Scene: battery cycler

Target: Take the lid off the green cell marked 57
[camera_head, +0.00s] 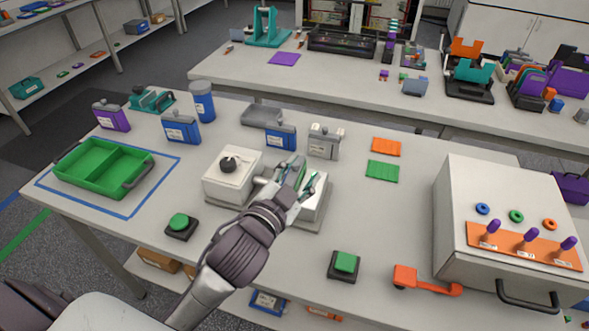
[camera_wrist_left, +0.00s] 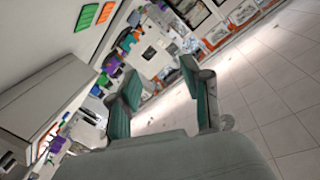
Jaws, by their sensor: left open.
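My left gripper (camera_head: 302,178) is open, above a white block (camera_head: 312,208) on a grey base near the middle of the front table. In the left wrist view its two teal-padded fingers (camera_wrist_left: 160,75) stand apart with no object between them. I cannot make out a green cell marked 57 or its lid; green surfaces at the gripper may be only its finger pads, and the gripper hides part of the block. Labelled cells in other colours stand behind: a purple one (camera_head: 111,118), blue ones (camera_head: 181,131) (camera_head: 281,138) and a grey one (camera_head: 324,142). My right gripper is not in view.
A white box with a black knob (camera_head: 232,177) stands left of the gripper. A green tray (camera_head: 130,182) is at the left. Green buttons (camera_head: 180,222) (camera_head: 345,262) and an orange tool (camera_head: 430,284) lie in front. A large box (camera_head: 500,215) fills the right.

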